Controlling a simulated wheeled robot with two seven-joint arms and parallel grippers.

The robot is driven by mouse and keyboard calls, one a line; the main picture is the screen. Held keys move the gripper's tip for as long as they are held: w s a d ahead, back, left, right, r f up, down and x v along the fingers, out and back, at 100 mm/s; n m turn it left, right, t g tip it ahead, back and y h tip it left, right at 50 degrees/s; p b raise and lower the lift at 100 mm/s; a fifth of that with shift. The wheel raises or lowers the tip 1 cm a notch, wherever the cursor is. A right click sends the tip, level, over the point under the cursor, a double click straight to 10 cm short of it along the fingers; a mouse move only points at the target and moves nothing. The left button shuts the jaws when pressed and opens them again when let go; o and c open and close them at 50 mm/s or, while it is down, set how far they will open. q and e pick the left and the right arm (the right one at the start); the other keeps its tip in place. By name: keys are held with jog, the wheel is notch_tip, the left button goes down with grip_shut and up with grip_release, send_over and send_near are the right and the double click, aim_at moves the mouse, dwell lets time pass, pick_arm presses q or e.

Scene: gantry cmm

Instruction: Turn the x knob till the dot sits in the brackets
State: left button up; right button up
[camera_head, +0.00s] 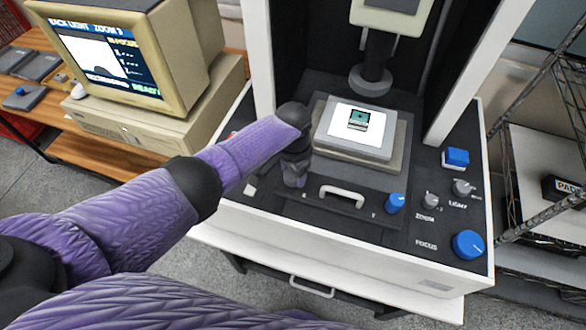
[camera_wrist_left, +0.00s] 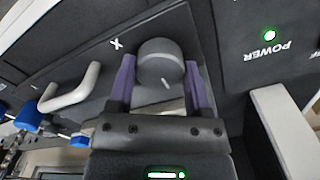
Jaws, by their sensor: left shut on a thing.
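The x knob (camera_wrist_left: 160,52) is a dark grey round knob with a white pointer line, beside a white X mark (camera_wrist_left: 116,44) in the left wrist view. My left gripper (camera_wrist_left: 159,68) has its two purple fingers on either side of the knob and is shut on it. In the head view my left gripper (camera_head: 294,178) is over the panel's left part and hides the knob. The monitor (camera_head: 105,55) shows a back light picture with a dark shape, "IN FOCUS" and "READY". I cannot make out a dot or brackets on it.
A stage with a white plate (camera_head: 335,140) stands under the lens (camera_head: 370,80). A pale handle (camera_head: 342,195), a blue Y knob (camera_head: 395,203) and a blue focus knob (camera_head: 468,244) are to the right. A wire rack (camera_head: 540,110) stands at far right.

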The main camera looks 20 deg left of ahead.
jog(key=shift+d, duration=0.3)
pick_arm(q)
jog(key=o, duration=1.3)
jog(key=shift+r, duration=0.2)
notch_tip(320, 180, up, 9)
jog(key=p, duration=0.3)
jog(key=shift+f+p, duration=0.1)
jog(key=shift+p, duration=0.2)
jog(key=shift+r, duration=0.4)
pick_arm(e)
jog(key=r, duration=0.2)
jog(key=a+r, duration=0.1)
jog(key=shift+w+r, duration=0.1)
jog(key=shift+r, duration=0.25)
jog(key=shift+d, duration=0.15)
